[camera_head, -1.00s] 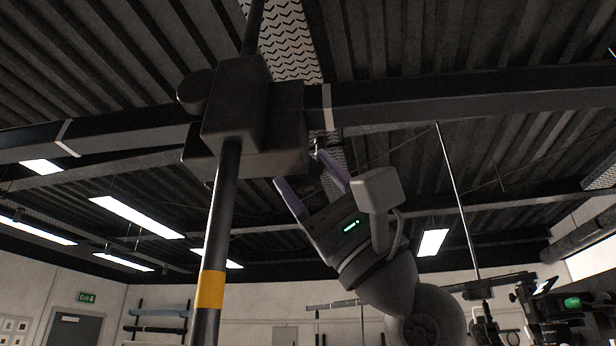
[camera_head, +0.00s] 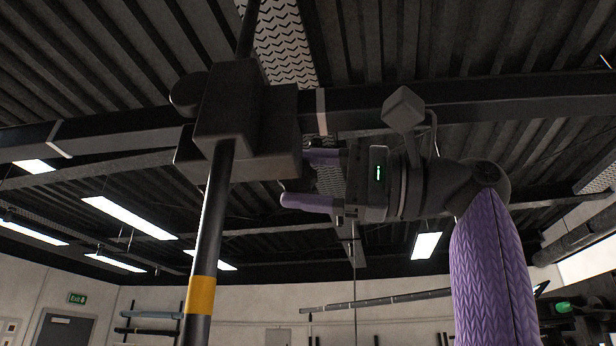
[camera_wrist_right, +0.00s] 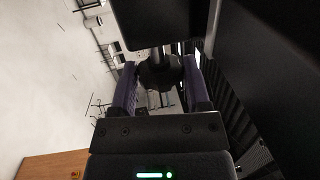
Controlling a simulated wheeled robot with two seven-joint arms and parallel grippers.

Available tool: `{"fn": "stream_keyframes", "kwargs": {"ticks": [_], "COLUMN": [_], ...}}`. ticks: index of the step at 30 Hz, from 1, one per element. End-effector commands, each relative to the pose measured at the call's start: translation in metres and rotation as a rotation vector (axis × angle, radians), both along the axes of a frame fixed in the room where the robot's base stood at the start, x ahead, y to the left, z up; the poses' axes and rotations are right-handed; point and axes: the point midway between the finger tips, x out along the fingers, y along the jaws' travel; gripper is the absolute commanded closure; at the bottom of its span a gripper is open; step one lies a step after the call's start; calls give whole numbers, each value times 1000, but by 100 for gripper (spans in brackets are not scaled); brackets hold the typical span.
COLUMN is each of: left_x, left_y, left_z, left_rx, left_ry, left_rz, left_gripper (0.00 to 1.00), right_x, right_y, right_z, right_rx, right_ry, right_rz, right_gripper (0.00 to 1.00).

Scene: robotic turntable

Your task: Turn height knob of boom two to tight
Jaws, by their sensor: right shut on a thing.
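A dark vertical pole (camera_head: 208,250) with a yellow band carries a dark clamp block (camera_head: 228,108), where a horizontal boom (camera_head: 455,102) crosses. A round dark knob (camera_head: 188,95) sits on the block's left side. My right gripper (camera_head: 294,180) is at the block's right side, pointing left, with its purple fingers one above the other. In the right wrist view, the fingers are on both sides of a dark rounded knob (camera_wrist_right: 160,72), and the gripper is shut on it. In the head view that knob is hidden or too dark to tell. My left gripper is not in view.
The boom runs left and right just above my right gripper. Ceiling lights (camera_head: 128,218) hang behind. A wall rack (camera_head: 152,330) and a door (camera_head: 68,330) are far back at lower left. The space below the gripper looks open.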

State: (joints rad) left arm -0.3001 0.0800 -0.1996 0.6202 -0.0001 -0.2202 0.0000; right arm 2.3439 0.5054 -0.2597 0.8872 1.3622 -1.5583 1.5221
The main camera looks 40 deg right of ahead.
Motion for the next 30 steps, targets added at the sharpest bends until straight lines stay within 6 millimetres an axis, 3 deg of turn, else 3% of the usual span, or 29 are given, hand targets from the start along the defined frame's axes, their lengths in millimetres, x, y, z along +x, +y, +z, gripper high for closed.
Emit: {"fn": "stream_keyframes", "kwargs": {"ticks": [24,25,29,30], "left_x": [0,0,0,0], "left_y": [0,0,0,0], "left_z": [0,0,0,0], "left_rx": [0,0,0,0], "left_ry": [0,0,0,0], "left_rz": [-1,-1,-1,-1], "left_gripper": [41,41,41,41], "right_x": [1,1,1,1], "right_y": [0,0,0,0], "right_z": [1,1,1,1], "right_rx": [-75,-75,-75,-75], "right_ry": [75,75,75,73], "right_rz": [-2,-2,-2,-2], "right_gripper": [98,35,7,6]}}
